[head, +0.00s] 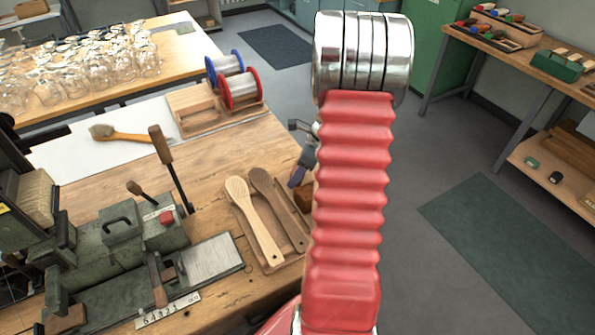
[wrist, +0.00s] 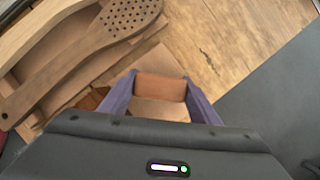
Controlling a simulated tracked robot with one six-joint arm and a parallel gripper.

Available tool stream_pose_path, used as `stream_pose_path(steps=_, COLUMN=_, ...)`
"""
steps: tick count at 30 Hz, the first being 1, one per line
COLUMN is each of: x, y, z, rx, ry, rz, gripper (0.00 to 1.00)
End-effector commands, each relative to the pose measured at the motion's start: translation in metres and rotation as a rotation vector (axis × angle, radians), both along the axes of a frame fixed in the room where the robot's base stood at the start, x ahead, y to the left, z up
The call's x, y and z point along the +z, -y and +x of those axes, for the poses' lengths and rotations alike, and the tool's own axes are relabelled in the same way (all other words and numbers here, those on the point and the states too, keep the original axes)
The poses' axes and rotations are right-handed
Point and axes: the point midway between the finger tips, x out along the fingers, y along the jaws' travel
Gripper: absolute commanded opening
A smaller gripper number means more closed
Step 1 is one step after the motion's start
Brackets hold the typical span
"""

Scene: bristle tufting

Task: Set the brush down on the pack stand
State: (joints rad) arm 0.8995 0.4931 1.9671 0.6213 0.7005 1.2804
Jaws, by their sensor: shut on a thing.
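My gripper (head: 298,176) shows partly beside my red arm in the head view, above the right side of the bench. In the wrist view my gripper (wrist: 160,95) has its two purple fingers on either side of a small reddish-brown block-like thing (wrist: 160,86). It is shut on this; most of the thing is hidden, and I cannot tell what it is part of. A brush (head: 118,134) with a wooden handle and pale bristles lies on the white sheet at the back left. No thing is clearly marked as the pack stand.
A wooden tray (head: 241,238) holds two perforated paddles beside my gripper. A green machine (head: 120,245) with upright levers stands at the left. A wooden rack (head: 195,112) carries red and blue spools. Glasses (head: 80,65) crowd the back table. Grey floor lies to the right.

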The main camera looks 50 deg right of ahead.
Motion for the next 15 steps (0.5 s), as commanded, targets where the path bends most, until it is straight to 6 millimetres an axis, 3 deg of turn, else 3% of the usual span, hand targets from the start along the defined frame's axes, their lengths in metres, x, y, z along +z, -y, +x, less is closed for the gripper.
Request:
stream_pose_path(steps=3, x=-0.002, y=0.0001, z=0.0, rx=0.0, ry=0.0, rz=0.0, gripper=0.35)
stream_pose_path(steps=4, x=-0.002, y=0.0001, z=0.0, rx=0.0, ry=0.0, rz=0.0, gripper=0.57)
stream_pose_path(steps=11, x=-0.0016, y=-0.0001, z=0.0005, rx=0.001, ry=0.0, rz=0.0, gripper=0.73)
stream_pose_path(steps=15, x=-0.0016, y=-0.0002, z=0.0006, rx=0.001, ry=0.0, rz=0.0, gripper=0.75)
